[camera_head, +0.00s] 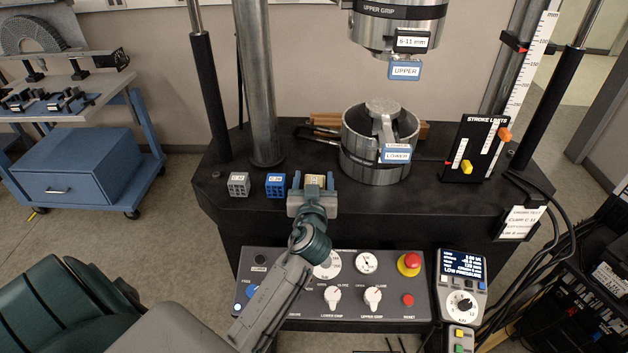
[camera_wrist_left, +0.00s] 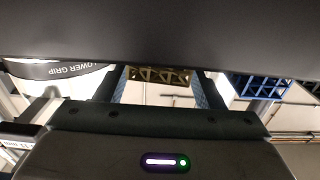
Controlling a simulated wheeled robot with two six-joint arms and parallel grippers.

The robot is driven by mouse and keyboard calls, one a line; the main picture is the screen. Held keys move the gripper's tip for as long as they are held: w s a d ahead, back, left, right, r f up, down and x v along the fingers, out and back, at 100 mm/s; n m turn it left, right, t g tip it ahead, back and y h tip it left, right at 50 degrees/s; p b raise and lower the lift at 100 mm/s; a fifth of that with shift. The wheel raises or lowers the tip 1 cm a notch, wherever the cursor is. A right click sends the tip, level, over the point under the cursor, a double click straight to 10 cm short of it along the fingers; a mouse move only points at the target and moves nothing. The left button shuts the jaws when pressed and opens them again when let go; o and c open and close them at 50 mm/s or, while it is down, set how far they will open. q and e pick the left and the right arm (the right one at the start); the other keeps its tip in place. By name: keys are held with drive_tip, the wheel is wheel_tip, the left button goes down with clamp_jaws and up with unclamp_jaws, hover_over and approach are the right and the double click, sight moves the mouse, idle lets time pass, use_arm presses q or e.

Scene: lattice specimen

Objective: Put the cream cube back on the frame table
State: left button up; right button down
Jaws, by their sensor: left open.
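The cream cube (camera_head: 315,180) is at the front edge of the black frame table (camera_head: 385,205), in line with the other cubes. My left gripper (camera_head: 313,188) is open, with a finger on each side of the cube; it hides the cube's lower part. In the left wrist view the cube (camera_wrist_left: 158,76) shows its lattice between the two fingers, and small gaps seem to show beside it. I cannot tell whether its underside touches the table. My right gripper is not in view.
A grey cube (camera_head: 238,184) and a blue cube (camera_head: 276,185) stand to the left on the table. The lower grip (camera_head: 375,160) stands behind right, under the upper grip (camera_head: 397,30). A control panel (camera_head: 335,285) is below the table's front edge.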

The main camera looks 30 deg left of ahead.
use_arm(q)
drive_tip(key=shift+s+f, duration=0.1)
drive_tip(key=shift+f, duration=0.05)
drive_tip(key=b+v, duration=0.3)
drive_tip(key=v, duration=0.8)
drive_tip(key=shift+s+d+b, duration=0.2)
drive_tip(key=shift+s+b, duration=0.1)
drive_tip(key=shift+s, duration=0.05)
